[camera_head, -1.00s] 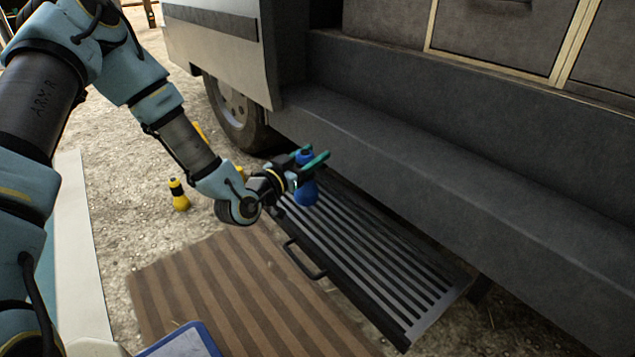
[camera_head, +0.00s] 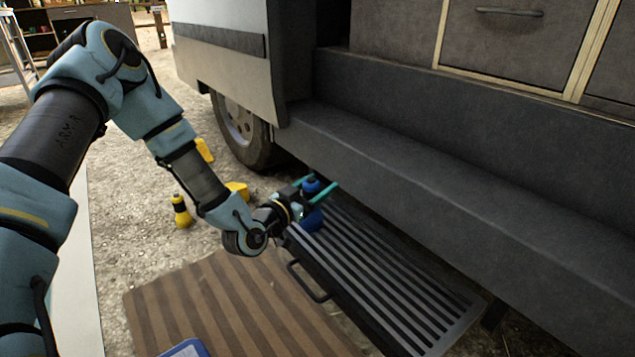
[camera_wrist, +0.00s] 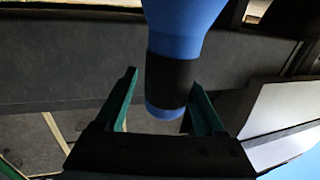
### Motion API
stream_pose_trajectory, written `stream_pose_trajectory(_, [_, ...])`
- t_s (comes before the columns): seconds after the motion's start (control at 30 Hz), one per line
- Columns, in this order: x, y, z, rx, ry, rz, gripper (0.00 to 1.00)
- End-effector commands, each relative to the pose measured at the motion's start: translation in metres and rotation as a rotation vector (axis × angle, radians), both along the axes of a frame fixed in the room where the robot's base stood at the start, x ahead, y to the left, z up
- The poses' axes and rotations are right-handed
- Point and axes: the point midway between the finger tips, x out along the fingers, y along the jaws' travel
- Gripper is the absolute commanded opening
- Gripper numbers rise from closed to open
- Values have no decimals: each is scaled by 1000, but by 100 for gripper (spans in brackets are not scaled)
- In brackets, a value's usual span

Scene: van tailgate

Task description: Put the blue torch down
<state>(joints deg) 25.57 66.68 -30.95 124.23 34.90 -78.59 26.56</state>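The blue torch (camera_head: 311,221) has a wide blue body, a dark band and a small blue end. In the head view it is upright, with its wide end low at the far left end of the ribbed step (camera_head: 400,280); it appears to rest there, though the contact is partly hidden. My gripper (camera_head: 318,189) is around the torch's upper part, its green fingers spread. In the wrist view the torch (camera_wrist: 185,25) is between the fingers (camera_wrist: 163,100), with a clear gap on the left side; the gripper looks open.
The van sill (camera_head: 420,170) runs close beside the gripper, and a wheel (camera_head: 238,125) is behind it. A striped brown mat (camera_head: 230,310) lies in front of the step. A yellow and black torch-like object (camera_head: 181,211) and yellow blocks (camera_head: 238,189) are on the gravel to the left.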

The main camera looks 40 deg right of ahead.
Motion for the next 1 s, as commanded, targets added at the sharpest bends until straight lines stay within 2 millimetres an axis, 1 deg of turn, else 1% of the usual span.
stream_pose_trajectory(0.03, [0,0,0,0,0,0,78])
stream_pose_trajectory(0.07, [0,0,0,0,0,0,81])
stream_pose_trajectory(0.27, [0,0,0,0,0,0,81])
stream_pose_trajectory(0.4, [0,0,7,-1,0,0,81])
stream_pose_trajectory(0.43, [0,3,7,1,0,1,81])
stream_pose_trajectory(0.57, [-4,24,8,3,2,2,81])
stream_pose_trajectory(0.8, [-15,75,7,3,4,2,81])
stream_pose_trajectory(0.9, [-19,92,6,4,3,1,81])
stream_pose_trajectory(1.0, [-21,106,6,2,2,1,81])
